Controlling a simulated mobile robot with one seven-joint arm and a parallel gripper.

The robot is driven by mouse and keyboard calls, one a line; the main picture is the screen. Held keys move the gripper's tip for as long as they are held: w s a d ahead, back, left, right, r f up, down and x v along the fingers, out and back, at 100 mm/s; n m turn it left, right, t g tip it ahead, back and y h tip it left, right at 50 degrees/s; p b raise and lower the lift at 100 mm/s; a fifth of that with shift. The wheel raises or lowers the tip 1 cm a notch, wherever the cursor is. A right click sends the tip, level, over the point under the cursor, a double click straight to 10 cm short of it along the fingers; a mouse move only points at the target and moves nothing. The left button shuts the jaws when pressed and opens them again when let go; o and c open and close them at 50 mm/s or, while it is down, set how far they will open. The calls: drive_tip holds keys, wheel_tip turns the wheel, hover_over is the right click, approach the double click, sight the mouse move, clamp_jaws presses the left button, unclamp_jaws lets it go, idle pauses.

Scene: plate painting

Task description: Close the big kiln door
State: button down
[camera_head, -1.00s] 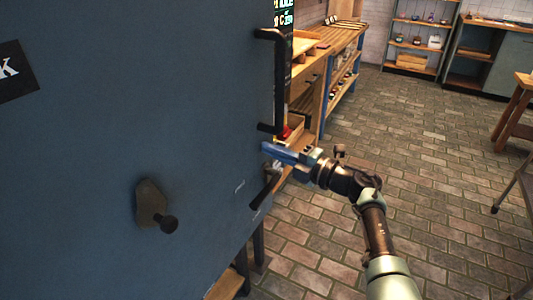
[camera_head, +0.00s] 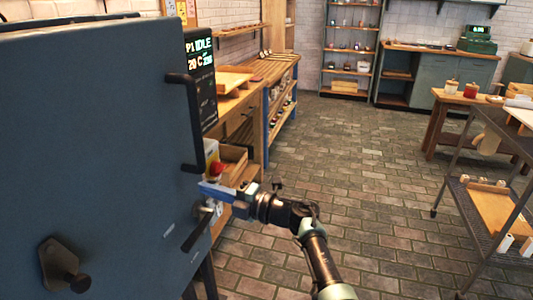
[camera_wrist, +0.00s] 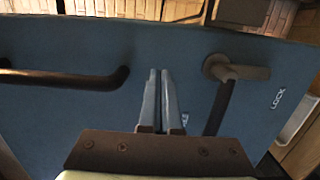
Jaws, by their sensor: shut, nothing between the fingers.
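The big blue-grey kiln door (camera_head: 110,130) fills the left of the head view. A dark vertical handle (camera_head: 187,120) stands on its right side, and a lever latch (camera_head: 197,229) sits below it. My gripper (camera_head: 208,189) is shut and empty at the door's right side, between handle and latch. In the wrist view the shut fingers (camera_wrist: 160,90) point at the door's face (camera_wrist: 100,40), with the handle (camera_wrist: 70,79) to the left and the latch lever (camera_wrist: 235,72) to the right, beside the word LOCK. I cannot tell whether the fingertips touch the door.
A dark knob (camera_head: 65,266) protrudes from the door's lower left. A control display (camera_head: 201,62) and wooden workbench (camera_head: 270,72) stand behind the door. A metal cart (camera_head: 490,205) is at right. The brick floor (camera_head: 370,170) between is open.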

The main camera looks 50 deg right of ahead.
drive_tip(key=s+d+b, duration=0.5)
drive_tip(key=d+b, duration=0.4)
drive_tip(key=b, duration=0.4)
drive_tip(key=shift+s+d+f, duration=0.15)
drive_tip(key=shift+d+f, duration=0.1)
drive_tip(key=shift+d, duration=0.05)
drive_tip(key=shift+r, duration=0.15)
drive_tip(key=shift+s, duration=0.1)
